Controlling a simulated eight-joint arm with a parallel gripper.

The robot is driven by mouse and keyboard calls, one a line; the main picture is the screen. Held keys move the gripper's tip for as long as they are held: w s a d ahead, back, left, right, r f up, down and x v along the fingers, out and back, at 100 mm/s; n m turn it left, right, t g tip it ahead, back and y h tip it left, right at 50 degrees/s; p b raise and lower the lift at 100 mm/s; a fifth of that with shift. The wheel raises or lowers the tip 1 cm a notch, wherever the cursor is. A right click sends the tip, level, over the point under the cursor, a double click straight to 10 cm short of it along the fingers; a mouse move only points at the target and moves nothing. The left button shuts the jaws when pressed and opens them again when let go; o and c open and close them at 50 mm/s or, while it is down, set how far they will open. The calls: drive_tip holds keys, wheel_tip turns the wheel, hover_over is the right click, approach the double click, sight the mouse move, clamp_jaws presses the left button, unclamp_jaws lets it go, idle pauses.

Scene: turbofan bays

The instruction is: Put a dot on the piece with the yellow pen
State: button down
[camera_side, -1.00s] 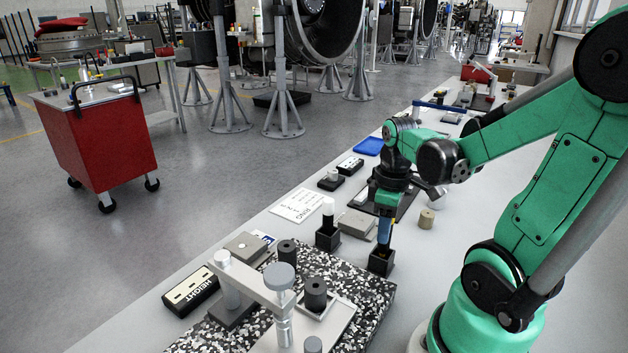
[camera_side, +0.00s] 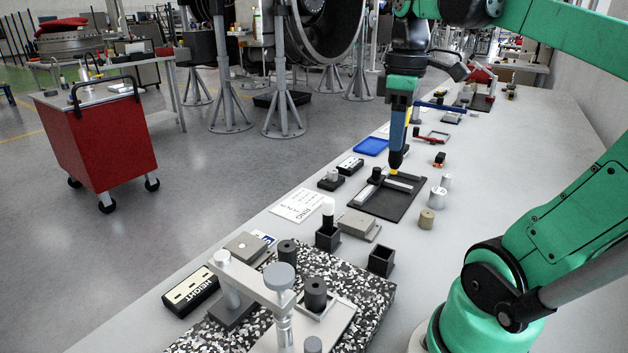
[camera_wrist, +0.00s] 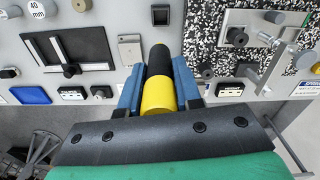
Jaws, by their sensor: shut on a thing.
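The pen shows in the wrist view as a yellow and black cylinder (camera_wrist: 158,94) between my blue fingers. A black square holder (camera_side: 381,262) stands empty. I cannot tell which thing is the piece.
A white-topped pen (camera_side: 328,206) stands in another black holder (camera_side: 327,240). A grey block (camera_side: 357,222) lies nearby. The speckled slab (camera_side: 365,290) with a metal stand is at the front. Small cylinders (camera_side: 427,219) stand right of the plate, and a blue tray (camera_side: 371,146) lies beyond.

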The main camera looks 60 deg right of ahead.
drive_tip(key=shift+w+d+f, duration=1.2)
drive_tip(key=shift+w+f, duration=0.3)
drive_tip(key=shift+f, duration=1.25)
drive_tip(key=shift+w+d+f, duration=1.25)
drive_tip(key=shift+w+f, duration=0.25)
drive_tip(key=shift+f, duration=1.3)
drive_tip(key=shift+w+d+f, duration=1.2)
drive_tip(key=shift+w+f, duration=0.3)
drive_tip(key=shift+f, duration=1.25)
drive_tip(key=shift+f, duration=0.5)
wheel_tip(320, 180, up, 7)
